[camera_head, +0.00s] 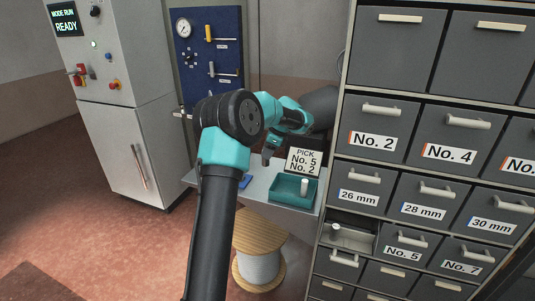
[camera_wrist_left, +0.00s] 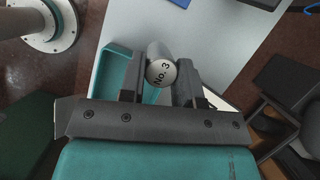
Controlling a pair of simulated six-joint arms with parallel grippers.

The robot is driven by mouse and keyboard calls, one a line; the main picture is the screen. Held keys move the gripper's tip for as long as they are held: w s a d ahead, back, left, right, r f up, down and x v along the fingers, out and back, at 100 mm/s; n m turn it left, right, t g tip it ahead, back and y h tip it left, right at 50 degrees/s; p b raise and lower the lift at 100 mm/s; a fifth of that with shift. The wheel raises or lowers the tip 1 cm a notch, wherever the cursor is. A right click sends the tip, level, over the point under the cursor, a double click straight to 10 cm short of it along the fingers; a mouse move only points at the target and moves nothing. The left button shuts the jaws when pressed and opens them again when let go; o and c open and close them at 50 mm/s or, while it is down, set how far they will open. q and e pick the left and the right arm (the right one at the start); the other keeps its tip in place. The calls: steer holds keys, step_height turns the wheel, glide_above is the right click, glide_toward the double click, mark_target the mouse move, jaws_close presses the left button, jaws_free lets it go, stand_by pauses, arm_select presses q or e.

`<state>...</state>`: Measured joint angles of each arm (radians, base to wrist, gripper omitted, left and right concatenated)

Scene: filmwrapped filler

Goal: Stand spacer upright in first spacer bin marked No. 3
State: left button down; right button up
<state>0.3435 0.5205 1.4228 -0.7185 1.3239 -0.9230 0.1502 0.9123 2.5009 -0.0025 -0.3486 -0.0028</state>
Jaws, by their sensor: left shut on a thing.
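My left gripper (camera_head: 268,155) is above the grey table in the head view. I cannot make out this spacer between the fingers in the head view. An open drawer (camera_head: 352,240) sits left of the bins No. 5 and No. 7; no No. 3 label is readable on it. A small pale cylinder (camera_head: 336,228) is in that drawer. My right gripper is not in view.
A teal tray (camera_head: 281,194) with a pale cylinder (camera_head: 304,187) in it stands on the table before a sign (camera_head: 303,161) reading "PICK No. 5 No. 2". The drawer cabinet fills the right. A wooden spool (camera_head: 260,235) stands on the floor.

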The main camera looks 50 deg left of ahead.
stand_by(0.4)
arm_select(q)
steer(key=s+d+r+n+h, duration=0.1)
steer(key=s+d+n+h, duration=0.1)
steer(key=s+n, duration=0.4)
steer(key=s+d+r+n+h, duration=0.2)
steer(key=s+d+n, duration=0.2)
steer(key=s, duration=0.7)
steer(key=s+d+r+n+h, duration=0.2)
steer(key=s+d+n, duration=0.2)
steer(key=s+n, duration=0.3)
steer(key=shift+s+n, duration=0.4)
steer(key=shift+s, duration=0.8)
steer(key=shift+a+f, duration=0.1)
steer(key=shift+a, duration=0.05)
